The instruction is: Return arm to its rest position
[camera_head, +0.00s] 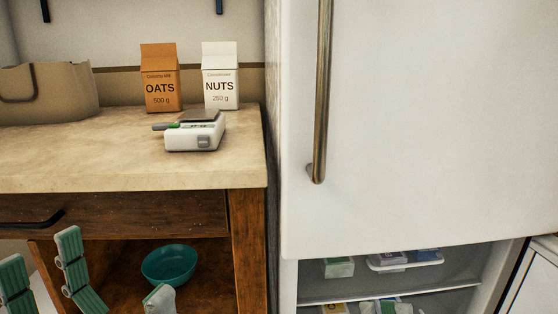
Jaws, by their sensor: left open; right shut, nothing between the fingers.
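My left gripper (42,246) is at the lower left, in front of the wooden cabinet. Its two green-padded fingers stand apart with nothing between them.
A teal bowl (170,264) sits on the open shelf under the counter (60,165). A scale (196,131), an oats carton (161,78), a nuts carton (220,76) and a bag (62,95) stand on top. A white fridge (420,130) with open lower shelves is right.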

